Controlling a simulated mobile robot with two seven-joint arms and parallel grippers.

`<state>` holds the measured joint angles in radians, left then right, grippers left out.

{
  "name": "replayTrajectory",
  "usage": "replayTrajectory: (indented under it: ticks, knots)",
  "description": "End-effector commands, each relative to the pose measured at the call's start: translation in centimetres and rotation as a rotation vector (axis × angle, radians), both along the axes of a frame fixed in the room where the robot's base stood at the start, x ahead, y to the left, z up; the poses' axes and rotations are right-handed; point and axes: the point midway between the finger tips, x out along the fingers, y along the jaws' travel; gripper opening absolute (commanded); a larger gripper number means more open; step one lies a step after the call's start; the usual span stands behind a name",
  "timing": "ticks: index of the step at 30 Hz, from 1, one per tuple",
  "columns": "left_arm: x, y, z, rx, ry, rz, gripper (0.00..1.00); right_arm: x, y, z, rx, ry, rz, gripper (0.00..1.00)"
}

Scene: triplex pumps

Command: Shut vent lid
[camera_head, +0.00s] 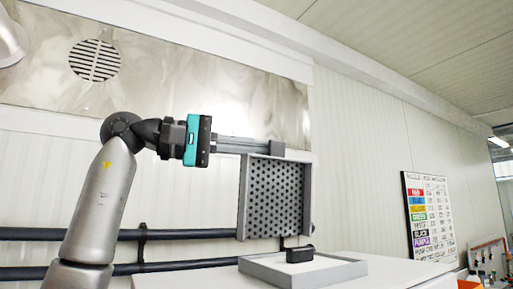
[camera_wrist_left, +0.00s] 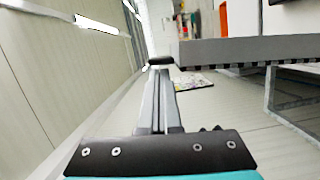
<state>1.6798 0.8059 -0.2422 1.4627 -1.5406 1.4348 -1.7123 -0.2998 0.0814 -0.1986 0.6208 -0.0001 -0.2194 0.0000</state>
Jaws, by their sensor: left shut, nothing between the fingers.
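The vent lid (camera_head: 275,198) is a grey-framed panel with a dark perforated face. It stands upright, raised at the back of a low grey rectangular frame (camera_head: 262,272) on a white top. In the left wrist view the lid shows as a grey slab (camera_wrist_left: 235,50) with a perforated underside, to the right of my fingers. My left gripper (camera_head: 277,148) is shut and empty, its long fingers lying along the lid's top edge in the head view. I cannot tell whether they touch it. The fingertips also show in the left wrist view (camera_wrist_left: 161,62). My right gripper is out of view.
A small black block (camera_head: 300,254) sits at the low frame. Dark horizontal pipes (camera_head: 190,234) run along the wall behind. A round slotted grille (camera_head: 94,60) is in the metal wall panel. A coloured chart (camera_head: 430,215) hangs at right. Open air lies right of the lid.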

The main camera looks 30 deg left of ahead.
Motion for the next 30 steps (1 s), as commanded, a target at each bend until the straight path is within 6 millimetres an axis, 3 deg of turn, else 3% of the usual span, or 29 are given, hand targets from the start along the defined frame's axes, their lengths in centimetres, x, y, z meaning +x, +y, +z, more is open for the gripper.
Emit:
replayTrajectory:
  ticks: [19,30]
  knots:
    - [-0.9,-1.6,0.1,0.110,-0.063,-0.001,0.00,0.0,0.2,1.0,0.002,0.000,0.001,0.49]
    - [-3.0,-5.1,-0.7,0.355,-0.206,0.000,0.00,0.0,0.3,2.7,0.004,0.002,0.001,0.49]
